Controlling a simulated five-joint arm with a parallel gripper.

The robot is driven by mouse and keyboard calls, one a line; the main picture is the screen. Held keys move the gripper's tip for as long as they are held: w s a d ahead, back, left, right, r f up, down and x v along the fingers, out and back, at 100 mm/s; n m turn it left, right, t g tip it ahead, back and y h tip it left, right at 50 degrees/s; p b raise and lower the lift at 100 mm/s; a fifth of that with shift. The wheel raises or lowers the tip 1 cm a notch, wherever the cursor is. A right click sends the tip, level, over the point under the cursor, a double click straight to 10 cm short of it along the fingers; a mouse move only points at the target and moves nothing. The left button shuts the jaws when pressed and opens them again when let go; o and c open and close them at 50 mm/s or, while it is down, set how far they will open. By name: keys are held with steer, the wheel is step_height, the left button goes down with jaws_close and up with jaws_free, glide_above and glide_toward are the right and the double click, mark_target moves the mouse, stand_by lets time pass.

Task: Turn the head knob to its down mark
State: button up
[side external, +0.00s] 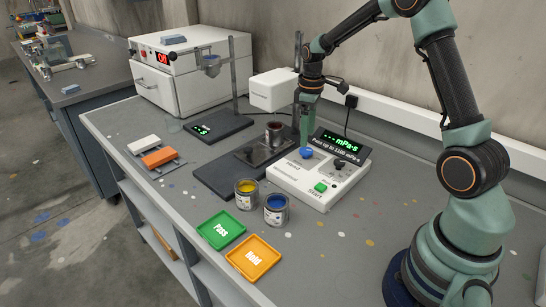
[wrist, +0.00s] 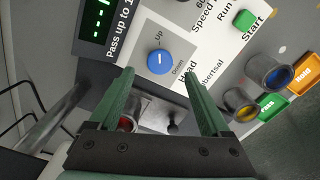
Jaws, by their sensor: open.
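The blue head knob (wrist: 160,63) sits on the white viscometer control panel (wrist: 205,50), between the printed words "Up" and "Down". Its short white line runs roughly toward "Up" in the wrist view. In the side view the knob (side external: 306,153) is on the panel's left part, just below my gripper (side external: 305,138). In the wrist view my gripper (wrist: 158,76) is open and empty. Its green fingers point toward the knob, one to each side, apart from it. The exact height above the knob cannot be told.
A dark display (side external: 338,144) stands behind the panel. The green Start button (side external: 320,187) is near its front. The white measuring head (side external: 273,90) is left of my arm, above a dark red can (side external: 273,132). Yellow (side external: 246,194) and blue (side external: 276,209) paint cans stand in front, near Pass (side external: 221,230) and Hold (side external: 254,258) trays.

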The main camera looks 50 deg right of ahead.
mark_target(306, 150)
steer(key=shift+f, duration=2.5)
jaws_close()
